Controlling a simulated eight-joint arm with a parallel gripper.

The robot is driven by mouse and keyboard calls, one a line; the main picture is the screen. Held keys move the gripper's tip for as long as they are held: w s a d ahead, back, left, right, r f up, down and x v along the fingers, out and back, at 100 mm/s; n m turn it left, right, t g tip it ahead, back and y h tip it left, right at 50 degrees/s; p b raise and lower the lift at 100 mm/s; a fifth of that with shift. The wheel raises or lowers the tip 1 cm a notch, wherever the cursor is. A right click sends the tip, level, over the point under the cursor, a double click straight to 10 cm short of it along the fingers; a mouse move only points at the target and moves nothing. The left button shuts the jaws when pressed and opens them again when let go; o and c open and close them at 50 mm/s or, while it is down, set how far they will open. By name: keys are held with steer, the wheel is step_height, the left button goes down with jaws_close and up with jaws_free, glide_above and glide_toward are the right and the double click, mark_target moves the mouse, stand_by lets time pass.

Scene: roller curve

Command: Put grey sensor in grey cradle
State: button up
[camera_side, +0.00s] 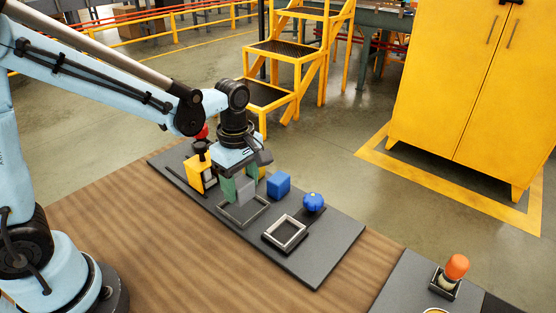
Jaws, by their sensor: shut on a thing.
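My gripper (239,188) points down over the dark board, with its green fingers shut on the grey sensor (244,190), a small grey block. The sensor is held upright just above or at a square grey frame (262,212), which looks like a cradle; I cannot tell whether they touch. A second square frame (285,233), paler and on a dark base, sits to the right and nearer the camera. I cannot tell for sure which frame is the grey cradle. The fingers and sensor hide part of the first frame.
A blue cube (279,183) and a blue round thing (313,202) stand right of my gripper. A yellow block (194,174) stands close on its left. The dark board (331,253) is clear at its right end. An orange-topped piece (457,267) stands far right.

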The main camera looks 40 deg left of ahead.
mark_target(242, 193)
steer(key=shift+f, duration=1.55)
steer(key=shift+f, duration=0.1)
steer(key=o, duration=1.2)
steer(key=shift+c, duration=0.2)
